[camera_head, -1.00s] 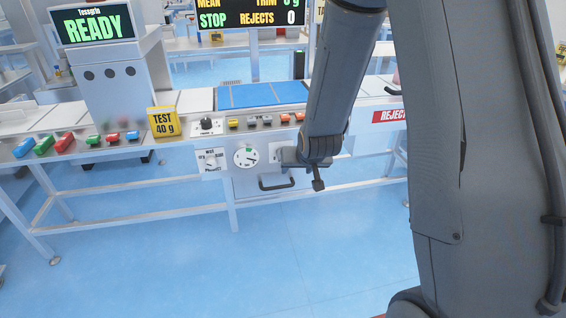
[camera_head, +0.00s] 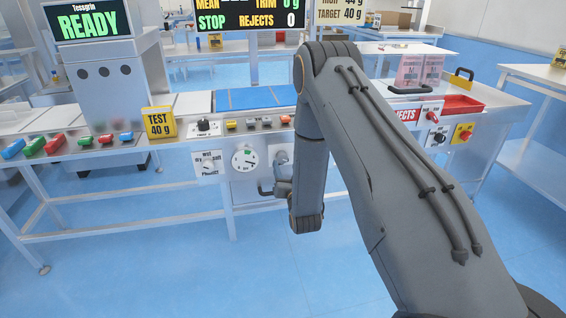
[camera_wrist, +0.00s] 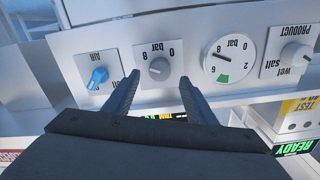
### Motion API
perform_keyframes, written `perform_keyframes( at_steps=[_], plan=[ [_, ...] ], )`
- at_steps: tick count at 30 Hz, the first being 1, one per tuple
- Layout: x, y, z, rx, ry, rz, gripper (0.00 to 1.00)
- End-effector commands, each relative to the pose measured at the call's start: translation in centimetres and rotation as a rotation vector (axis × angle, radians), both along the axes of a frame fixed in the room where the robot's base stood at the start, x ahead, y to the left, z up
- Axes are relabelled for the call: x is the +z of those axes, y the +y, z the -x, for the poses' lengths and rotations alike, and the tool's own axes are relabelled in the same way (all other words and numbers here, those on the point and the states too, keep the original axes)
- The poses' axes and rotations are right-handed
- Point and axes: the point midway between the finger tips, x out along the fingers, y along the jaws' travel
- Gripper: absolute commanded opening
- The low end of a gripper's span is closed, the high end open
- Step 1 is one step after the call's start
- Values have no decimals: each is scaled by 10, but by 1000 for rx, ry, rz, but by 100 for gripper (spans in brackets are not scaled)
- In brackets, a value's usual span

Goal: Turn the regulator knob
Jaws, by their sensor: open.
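The regulator knob (camera_wrist: 159,69) is a round grey knob on a white plate marked 0, 8 and bar, upside down in the wrist view. My gripper (camera_wrist: 159,79) is open, one finger to each side of the knob in the picture. I cannot tell whether the fingers reach around it; no contact shows. The pressure gauge (camera_wrist: 228,55), with a green band, is to its right in the wrist view and also shows in the head view (camera_head: 245,160). In the head view my arm hides most of my gripper and the knob.
A blue air valve (camera_wrist: 97,77) is left of the knob in the wrist view. A wet salt product knob (camera_wrist: 297,55) is at the right. A yellow test block (camera_head: 158,122) and coloured buttons lie along the bench. The floor in front is clear.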

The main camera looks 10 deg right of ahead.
Motion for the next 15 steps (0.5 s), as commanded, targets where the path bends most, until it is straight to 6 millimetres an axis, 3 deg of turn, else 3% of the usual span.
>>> perform_keyframes(
  at_steps=[6,15],
  plan=[
    [0,-1,-34,0,-1,0,51],
    [0,-1,-53,0,2,1,51]
  ],
)
